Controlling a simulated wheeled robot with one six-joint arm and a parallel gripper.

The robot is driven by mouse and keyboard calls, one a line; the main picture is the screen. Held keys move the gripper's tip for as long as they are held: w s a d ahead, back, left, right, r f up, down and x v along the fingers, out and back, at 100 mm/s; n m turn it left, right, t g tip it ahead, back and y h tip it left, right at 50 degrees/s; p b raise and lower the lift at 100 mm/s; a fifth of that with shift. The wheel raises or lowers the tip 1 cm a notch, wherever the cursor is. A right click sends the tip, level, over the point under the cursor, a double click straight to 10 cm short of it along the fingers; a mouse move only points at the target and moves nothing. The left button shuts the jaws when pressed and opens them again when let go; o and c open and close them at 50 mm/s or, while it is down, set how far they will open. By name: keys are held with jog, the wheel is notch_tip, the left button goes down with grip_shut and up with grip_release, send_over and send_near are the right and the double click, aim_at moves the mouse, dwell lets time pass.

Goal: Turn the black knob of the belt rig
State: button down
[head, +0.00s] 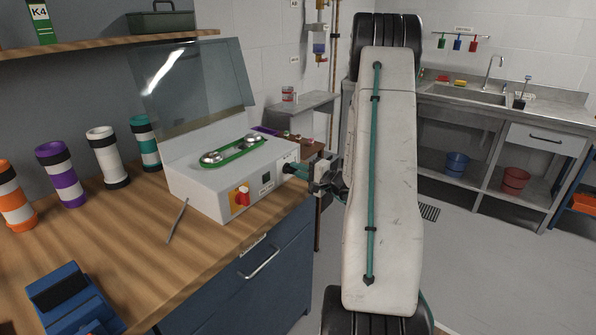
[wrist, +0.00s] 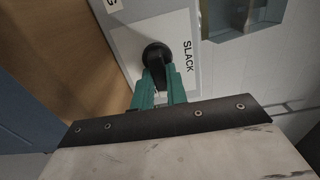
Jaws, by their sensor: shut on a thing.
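The belt rig (head: 205,192) is a white box on the wooden bench, with a raised clear lid (head: 190,88) and a green belt (head: 232,150) around two metal pulleys on top. Its black knob (wrist: 154,50) shows in the wrist view on a pale panel, beside the printed word SLACK. My gripper (wrist: 158,76) has its teal fingers shut on the knob, and they cover its lower part. In the head view my gripper (head: 296,171) meets the rig's right side. The knob cannot be made out clearly there.
A red switch on a yellow plate (head: 240,197) is on the rig's front. A thin metal rod (head: 177,220) and a blue device (head: 68,300) lie on the bench. Several banded cylinders (head: 106,158) stand at the left. Open floor lies right of my arm, before the sink counter (head: 470,98).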

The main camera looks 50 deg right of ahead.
jog(key=c, duration=1.4)
grip_release()
jog(key=s, duration=0.7)
jog(key=shift+s+d, duration=0.3)
jog(key=shift+s, duration=0.1)
